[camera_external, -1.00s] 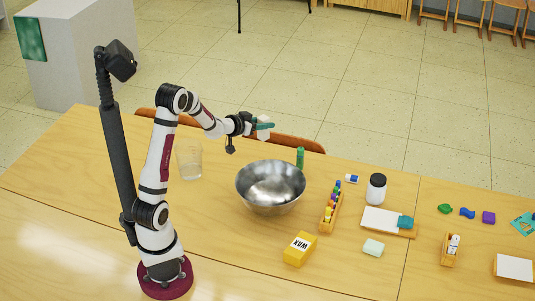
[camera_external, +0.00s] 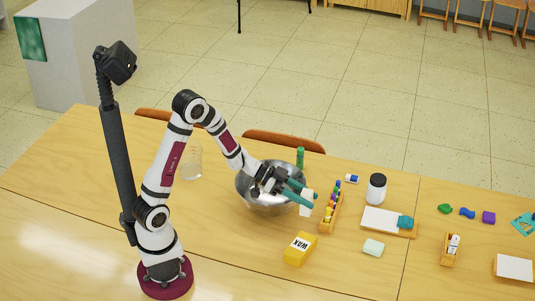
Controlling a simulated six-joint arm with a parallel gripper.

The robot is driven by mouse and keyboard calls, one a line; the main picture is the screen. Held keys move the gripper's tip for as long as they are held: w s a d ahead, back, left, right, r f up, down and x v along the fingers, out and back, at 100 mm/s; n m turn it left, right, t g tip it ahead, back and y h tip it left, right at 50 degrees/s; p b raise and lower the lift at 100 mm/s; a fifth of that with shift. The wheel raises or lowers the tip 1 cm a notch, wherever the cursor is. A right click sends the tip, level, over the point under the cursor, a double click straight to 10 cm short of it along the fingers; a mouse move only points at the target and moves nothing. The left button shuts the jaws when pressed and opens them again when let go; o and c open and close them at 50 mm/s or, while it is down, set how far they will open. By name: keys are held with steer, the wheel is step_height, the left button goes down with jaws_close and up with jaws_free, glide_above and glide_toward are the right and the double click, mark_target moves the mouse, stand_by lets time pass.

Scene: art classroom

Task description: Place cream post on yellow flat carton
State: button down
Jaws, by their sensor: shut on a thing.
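My gripper (camera_external: 302,195) has teal fingers and is shut on the cream post (camera_external: 306,207). The small pale post hangs below the fingers, roughly upright, in front of the right side of the metal bowl. The yellow flat carton (camera_external: 300,250), with a white label reading WAX, lies on the table nearer the camera, below the gripper in the picture. Its top looks bare. The post is apart from the carton. The fingers partly hide the post's upper end.
The steel bowl (camera_external: 257,197) stands beneath my wrist. A wooden tray of coloured bottles (camera_external: 330,213) stands close right of the post. A green stick (camera_external: 300,157) stands behind the bowl, and a clear glass (camera_external: 191,163) is left. The table around the carton is clear.

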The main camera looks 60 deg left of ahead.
glide_above(303, 238)
step_height(303, 238, down, 11)
steer(key=shift+w+r, duration=0.1)
steer(key=shift+r, duration=0.05)
steer(key=shift+c, duration=2.4)
jaws_free()
